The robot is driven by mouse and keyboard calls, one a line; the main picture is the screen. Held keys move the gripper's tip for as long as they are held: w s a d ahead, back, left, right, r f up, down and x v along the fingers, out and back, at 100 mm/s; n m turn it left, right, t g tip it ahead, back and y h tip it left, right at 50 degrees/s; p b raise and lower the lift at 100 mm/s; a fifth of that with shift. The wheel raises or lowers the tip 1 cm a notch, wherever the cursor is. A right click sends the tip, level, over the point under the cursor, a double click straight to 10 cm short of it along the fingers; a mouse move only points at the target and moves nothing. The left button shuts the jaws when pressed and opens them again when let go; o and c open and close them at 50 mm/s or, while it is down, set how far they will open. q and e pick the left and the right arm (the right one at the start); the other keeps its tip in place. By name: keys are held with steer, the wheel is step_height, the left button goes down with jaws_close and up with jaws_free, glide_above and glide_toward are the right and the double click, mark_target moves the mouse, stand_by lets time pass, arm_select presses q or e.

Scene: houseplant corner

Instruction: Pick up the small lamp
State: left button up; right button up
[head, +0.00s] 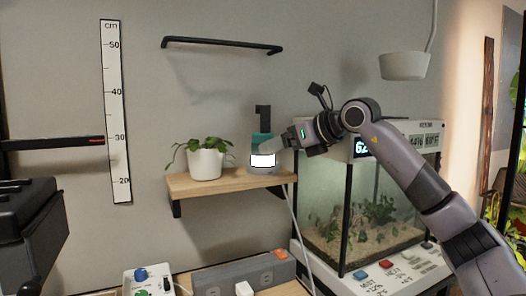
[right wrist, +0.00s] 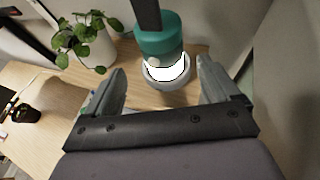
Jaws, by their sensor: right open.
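The small lamp (head: 263,160) stands upright on the wooden wall shelf (head: 230,182). It has a teal body, a glowing white band, a grey base and a black upper part. My right gripper (head: 275,145) reaches in from the right, and a finger overlaps the lamp's right side in the head view. In the right wrist view the jaws are open and empty, with the lamp (right wrist: 160,42) just beyond and between the fingertips. I see no contact with it. My left gripper is not in view.
A potted plant in a white pot (head: 205,164) stands on the shelf left of the lamp. A glass terrarium (head: 335,200) stands close on the right, under my right arm. A black rail (head: 222,45) is above. A power strip (head: 245,274) lies below.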

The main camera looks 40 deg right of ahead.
steer(key=shift+p+x, duration=0.45)
steer(key=shift+x, duration=3.1)
steer(key=shift+d+r, duration=0.15)
steer(key=shift+d, duration=0.05)
steer(key=c, duration=1.2)
